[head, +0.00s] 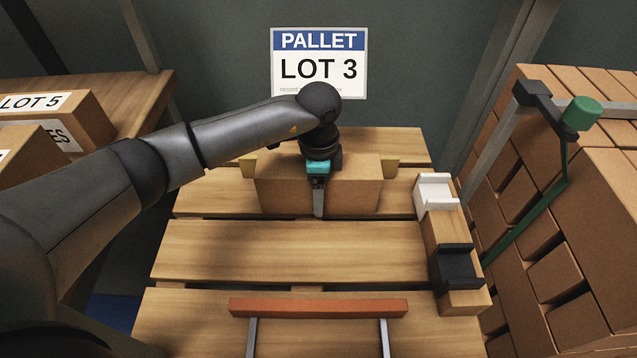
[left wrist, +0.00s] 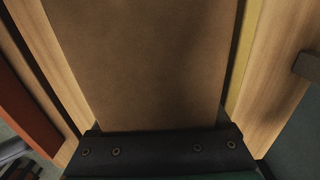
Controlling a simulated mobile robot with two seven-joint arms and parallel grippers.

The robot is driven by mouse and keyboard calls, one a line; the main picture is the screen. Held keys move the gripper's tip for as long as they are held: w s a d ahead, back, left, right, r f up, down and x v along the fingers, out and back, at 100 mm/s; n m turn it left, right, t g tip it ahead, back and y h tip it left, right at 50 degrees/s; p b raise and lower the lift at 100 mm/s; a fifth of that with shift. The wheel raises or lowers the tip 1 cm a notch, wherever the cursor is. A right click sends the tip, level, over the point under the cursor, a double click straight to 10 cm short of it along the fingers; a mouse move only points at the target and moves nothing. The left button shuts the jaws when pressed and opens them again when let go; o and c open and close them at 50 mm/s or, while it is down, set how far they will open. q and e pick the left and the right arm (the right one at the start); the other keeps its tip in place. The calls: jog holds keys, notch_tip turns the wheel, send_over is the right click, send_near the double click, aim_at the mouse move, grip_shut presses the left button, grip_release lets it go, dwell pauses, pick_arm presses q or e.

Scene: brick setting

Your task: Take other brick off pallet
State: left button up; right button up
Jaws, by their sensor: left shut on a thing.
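A brown brick (head: 352,194) sits on or just above the back slats of the wooden pallet (head: 290,250); I cannot tell whether it touches them. My left gripper (head: 319,185) comes down from above at the brick's middle and is shut on it, one finger against the front face. The far finger is hidden. In the left wrist view the brick (left wrist: 150,60) fills the space in front of the gripper's dark body. My right gripper is not in view.
A wooden block with a white holder (head: 436,192) and a black holder (head: 455,268) stands at the pallet's right edge. An orange bar (head: 318,307) on metal legs crosses the front. Bricks with a green strap (head: 525,220) are stacked right. Boxes (head: 60,118) stand left.

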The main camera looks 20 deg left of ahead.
pick_arm(q)
grip_shut()
jog(key=shift+w+r, duration=0.15)
dwell(0.4)
